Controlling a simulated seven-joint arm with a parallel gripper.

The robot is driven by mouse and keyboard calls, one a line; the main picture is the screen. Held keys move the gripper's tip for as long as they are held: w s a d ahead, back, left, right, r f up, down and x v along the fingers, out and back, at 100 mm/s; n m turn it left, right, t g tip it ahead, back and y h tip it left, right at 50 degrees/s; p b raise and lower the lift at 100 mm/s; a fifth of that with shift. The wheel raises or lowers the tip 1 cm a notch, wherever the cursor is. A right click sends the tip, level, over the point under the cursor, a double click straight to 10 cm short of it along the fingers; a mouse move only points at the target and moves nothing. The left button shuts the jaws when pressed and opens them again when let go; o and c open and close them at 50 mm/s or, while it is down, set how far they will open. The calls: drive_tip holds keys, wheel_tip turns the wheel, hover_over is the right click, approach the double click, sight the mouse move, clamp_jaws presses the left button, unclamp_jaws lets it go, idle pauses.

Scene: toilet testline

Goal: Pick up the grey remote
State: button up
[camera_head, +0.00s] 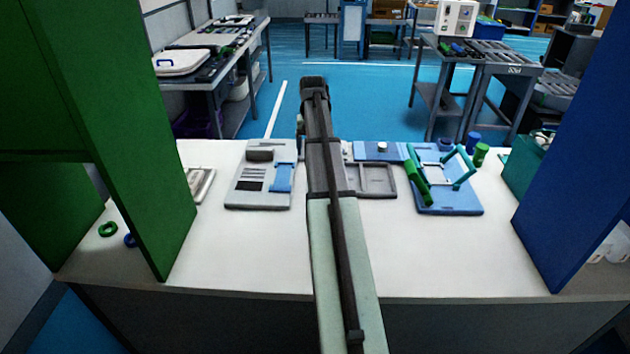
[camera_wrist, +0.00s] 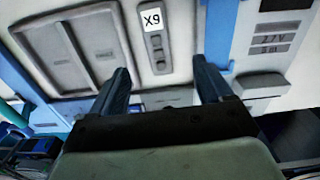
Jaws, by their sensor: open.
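The grey remote (camera_wrist: 158,56) lies on the white table in the wrist view. It is slim, with several dark buttons and a white label reading "X9" at its upper end. My gripper (camera_wrist: 160,67) is open, with one dark finger on each side of the remote's lower part as seen there. No contact shows, and the height of the fingers above the remote is hard to judge. In the head view my arm reaches across the table and hides the remote and the fingers.
A grey panel with a blue part (camera_head: 260,177) stands left of my arm. A grey two-part tray (camera_head: 394,194) and a blue board with green handles (camera_head: 462,207) stand right. Green (camera_head: 130,140) and blue (camera_head: 572,150) walls flank the white table (camera_head: 240,250); its front is clear.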

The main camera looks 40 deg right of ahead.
wheel_tip(320, 180, down, 7)
drive_tip(key=shift+r, duration=0.15)
drive_tip(key=shift+s+d+f, duration=0.1)
drive_tip(key=shift+d+f, duration=0.1)
drive_tip(key=shift+f, duration=0.8)
drive_tip(key=shift+s+d+f, duration=0.1)
drive_tip(key=shift+d+f, duration=0.05)
drive_tip(key=shift+f, duration=1.45)
drive_tip(key=shift+c, duration=0.3)
drive_tip(key=c, duration=1.1)
drive_tip(key=shift+w+r, duration=0.1)
drive_tip(key=shift+r, duration=0.05)
drive_tip(key=shift+c, duration=0.2)
